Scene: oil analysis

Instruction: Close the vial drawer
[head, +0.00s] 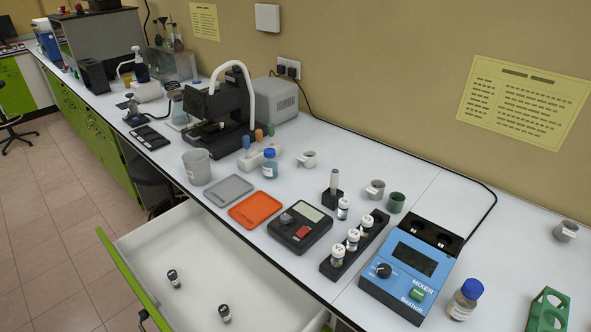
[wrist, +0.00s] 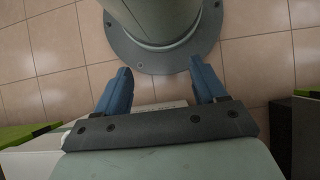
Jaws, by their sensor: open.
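The vial drawer (head: 165,245) is pulled open below the bench at the lower left of the head view. It has a white interior and a green front panel (head: 127,277) with a dark handle (head: 143,319). Two small dark vials with light caps, one nearer the middle (head: 173,278) and one nearer the camera (head: 224,313), stand inside it. My gripper (wrist: 161,68) shows only in the wrist view, with its two blue fingers spread and nothing between them. My round base and the tiled floor lie beyond the fingers. The gripper's distance from the drawer cannot be told.
The bench (head: 205,206) above holds an orange tray (head: 256,210), a dark scale (head: 300,227), a black rack (head: 355,246) of white-capped vials and a blue mixer (head: 411,268). Tiled floor (head: 50,235) lies free left of the drawer. A stool (head: 13,130) stands far left.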

